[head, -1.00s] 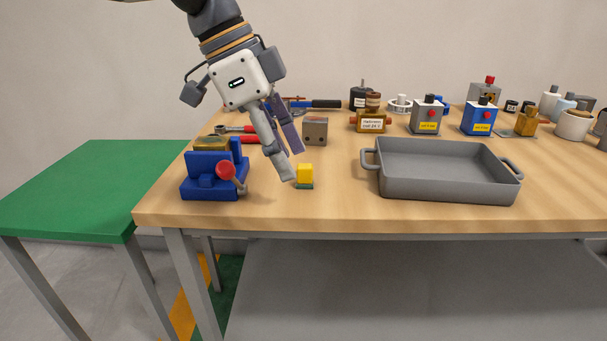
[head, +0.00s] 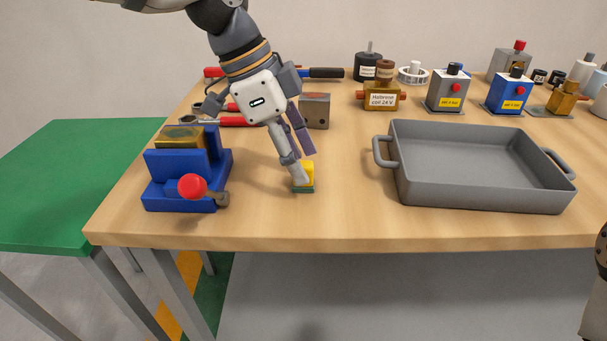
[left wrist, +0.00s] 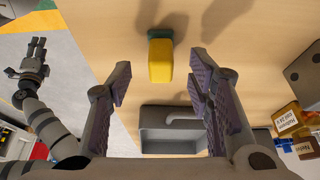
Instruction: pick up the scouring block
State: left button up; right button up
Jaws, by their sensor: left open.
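The scouring block (head: 309,178), yellow with a green base layer, stands on the wooden table near its front edge. My left gripper (head: 305,167) is open and reaches down from above, its fingers at the block. One finger covers part of the block in the head view. In the left wrist view the block (left wrist: 160,62) shows whole, in line with the gap between the open fingers (left wrist: 158,80) and a little beyond their tips. Another gripper, apparently my right one (left wrist: 32,62), is small at the far left there; its finger state is unclear.
A grey tray (head: 480,197) with handles stands to the right of the block. A blue fixture with a red knob (head: 192,187) stands to the left. A grey-brown cube (head: 315,112) and several tools lie behind. Table between block and tray is clear.

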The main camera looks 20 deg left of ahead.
pick_arm(q)
jog(key=x, duration=0.2)
jog(key=shift+d+f, duration=0.15)
jog(key=shift+f, duration=0.05)
jog(key=c, duration=1.1)
pick_arm(e)
jog(key=shift+s+f, duration=0.1)
jog(key=shift+f, duration=0.05)
pick_arm(q)
jog(key=shift+r, duration=0.1)
jog(key=shift+r, duration=0.35)
notch_tip(320, 180, up, 3)
jog(key=shift+s+r, duration=0.1)
jog(key=s+a+r+p, duration=0.2)
jog(key=s+r, duration=0.7)
jog(key=s, duration=0.4)
jog(key=shift+s+a, duration=0.25)
jog(key=shift+a, duration=0.1)
pick_arm(e)
jog(key=w+r+t, duration=0.1)
jog(key=w+r, duration=0.1)
jog(key=shift+w+r, duration=0.25)
jog(key=shift+w, duration=0.1)
